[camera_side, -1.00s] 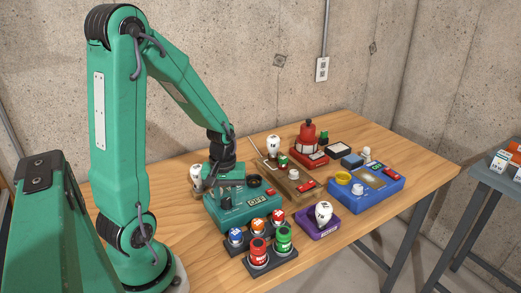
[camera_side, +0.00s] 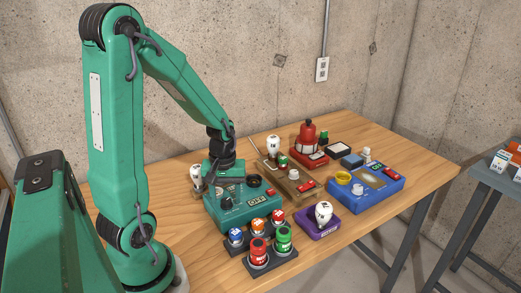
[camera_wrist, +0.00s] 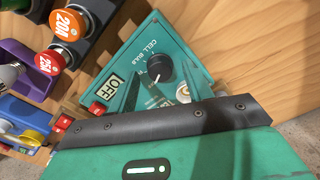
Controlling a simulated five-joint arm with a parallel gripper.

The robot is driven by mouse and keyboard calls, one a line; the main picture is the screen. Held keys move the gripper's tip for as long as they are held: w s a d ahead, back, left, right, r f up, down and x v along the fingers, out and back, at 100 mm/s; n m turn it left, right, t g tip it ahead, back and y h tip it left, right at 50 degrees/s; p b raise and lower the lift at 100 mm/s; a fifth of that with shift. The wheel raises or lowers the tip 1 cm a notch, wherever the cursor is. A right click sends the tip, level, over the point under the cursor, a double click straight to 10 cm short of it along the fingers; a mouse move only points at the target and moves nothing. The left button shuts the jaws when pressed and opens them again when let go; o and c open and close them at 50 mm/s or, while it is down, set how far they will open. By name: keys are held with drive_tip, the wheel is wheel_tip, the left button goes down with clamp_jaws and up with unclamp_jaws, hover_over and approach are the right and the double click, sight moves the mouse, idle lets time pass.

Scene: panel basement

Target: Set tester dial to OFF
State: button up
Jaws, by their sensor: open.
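The teal tester (camera_side: 240,213) stands on the wooden table below my gripper. In the wrist view its green face (camera_wrist: 150,42) shows a black round dial (camera_wrist: 158,68) with a pale pointer line. Markings reading CELL and BULB are beside the dial, and a plate reading OFF (camera_wrist: 113,88) is near it. I cannot tell which mark the pointer meets. My gripper (camera_side: 222,186) is open, over the tester.
A purple base (camera_side: 318,226) with a white bulb and a blue box (camera_side: 372,193) are to the right. A red device (camera_side: 308,150) is behind. A white bulb (camera_side: 195,174) is close left of my gripper.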

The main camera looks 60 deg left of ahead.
sight(228, 202)
drive_tip(key=shift+r, duration=3.5)
drive_tip(key=s+d+r+m+t, duration=0.3)
drive_tip(key=d+r+m+t, duration=0.2)
drive_tip(key=d+r+m, duration=0.6)
drive_tip(key=shift+s+d+r+m+t, duration=0.25)
drive_tip(key=shift+d+m, duration=0.25)
drive_tip(key=shift+d, duration=0.45)
drive_tip(key=shift+w, duration=0.1)
